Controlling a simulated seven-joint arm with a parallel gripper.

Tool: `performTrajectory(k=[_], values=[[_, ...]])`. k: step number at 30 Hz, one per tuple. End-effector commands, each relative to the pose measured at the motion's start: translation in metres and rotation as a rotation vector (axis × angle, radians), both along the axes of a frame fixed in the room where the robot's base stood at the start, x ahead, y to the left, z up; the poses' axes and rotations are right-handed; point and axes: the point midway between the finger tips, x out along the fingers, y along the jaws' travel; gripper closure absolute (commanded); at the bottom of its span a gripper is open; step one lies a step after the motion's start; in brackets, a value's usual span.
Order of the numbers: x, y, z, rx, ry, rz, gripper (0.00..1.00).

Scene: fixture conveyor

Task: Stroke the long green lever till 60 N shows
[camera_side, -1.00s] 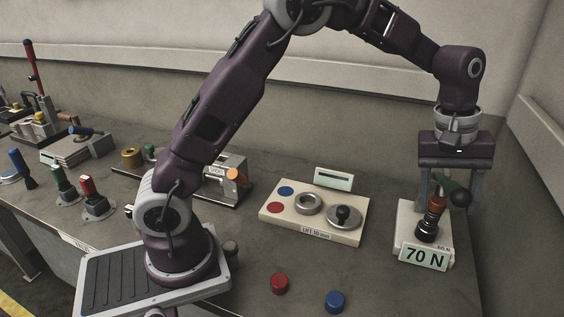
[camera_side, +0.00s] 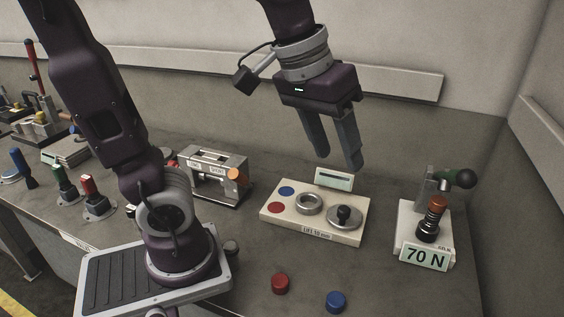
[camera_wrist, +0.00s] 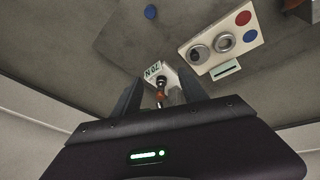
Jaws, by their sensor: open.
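The green lever (camera_side: 439,182) with a dark ball knob (camera_side: 466,179) is on the small press fixture (camera_side: 408,222) at the right of the table. Below the lever stands a dark spring (camera_side: 430,220) with an orange-brown cap. The display (camera_side: 425,257) on the fixture's front reads 70 N. My gripper (camera_side: 352,158) is open and empty, raised above and behind the white panel, left of the lever and apart from it. In the wrist view the fixture's display (camera_wrist: 153,71) shows beyond my fingers; the lever is hard to make out there.
A white panel (camera_side: 330,227) with red and blue buttons, a ring and a round knob lies left of the fixture. A red cap (camera_side: 280,284) and a blue cap (camera_side: 336,301) sit in front. Several other fixtures stand at left. The table's right front is clear.

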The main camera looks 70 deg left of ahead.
Motion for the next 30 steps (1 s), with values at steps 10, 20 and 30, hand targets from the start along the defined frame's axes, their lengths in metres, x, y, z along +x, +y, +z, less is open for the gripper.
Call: performTrajectory(k=[10, 20, 30], values=[[-0.069, 0.015, -0.016, 0.106, -0.084, -0.145, 0.50], [-0.079, 0.017, -0.021, 0.126, -0.095, -0.170, 0.50], [-0.078, 0.016, -0.022, 0.109, -0.082, -0.155, 1.00]])
